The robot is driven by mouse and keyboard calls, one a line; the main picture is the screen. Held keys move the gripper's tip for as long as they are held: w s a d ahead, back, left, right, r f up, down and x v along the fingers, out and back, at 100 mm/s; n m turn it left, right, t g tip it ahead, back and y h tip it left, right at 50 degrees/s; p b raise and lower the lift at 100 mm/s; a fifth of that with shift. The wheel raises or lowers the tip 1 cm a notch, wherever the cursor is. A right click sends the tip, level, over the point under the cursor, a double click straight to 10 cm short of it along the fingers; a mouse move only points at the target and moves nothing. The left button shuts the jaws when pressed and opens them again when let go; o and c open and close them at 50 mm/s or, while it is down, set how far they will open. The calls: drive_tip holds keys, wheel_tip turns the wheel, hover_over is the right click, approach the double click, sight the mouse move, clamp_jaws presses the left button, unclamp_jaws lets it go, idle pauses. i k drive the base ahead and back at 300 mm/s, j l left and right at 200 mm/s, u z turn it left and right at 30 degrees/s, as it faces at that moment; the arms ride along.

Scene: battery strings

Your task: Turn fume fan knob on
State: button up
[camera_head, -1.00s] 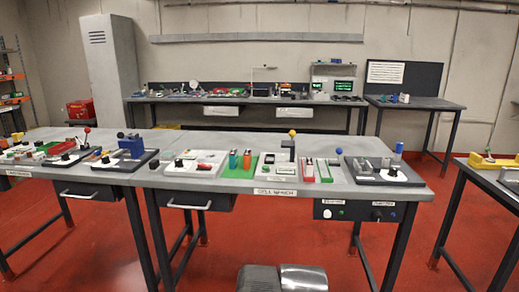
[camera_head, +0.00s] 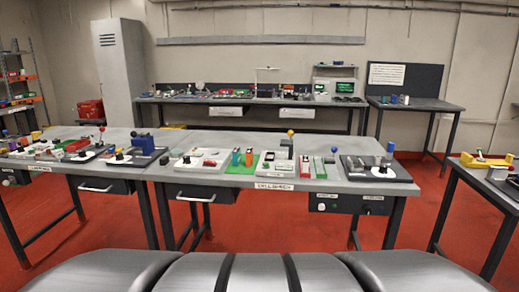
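A dark control panel (camera_head: 345,203) hangs under the right part of the middle bench's front edge. It carries small labels too blurred to read, a small pale round control (camera_head: 321,206) at its left and a dark knob (camera_head: 367,211) at its right. Another small dark panel (camera_head: 12,178) with a pale round control hangs under the left bench at the picture's left edge. I cannot tell which control is the fume fan knob or how any knob is turned. My gripper is not in view.
The middle bench (camera_head: 228,183) holds trays, coloured blocks and dials. A right bench (camera_head: 484,188) holds a yellow object. A back bench (camera_head: 240,100) stands along the wall. Red floor (camera_head: 285,235) is open before the middle bench. My grey body parts fill the bottom edge.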

sight(367, 208)
drive_tip(key=i, duration=0.15)
drive_tip(key=i+z, duration=0.45)
drive_tip(key=i+j+z, duration=0.2)
drive_tip(key=i+z, duration=0.25)
drive_tip(key=i, duration=0.1)
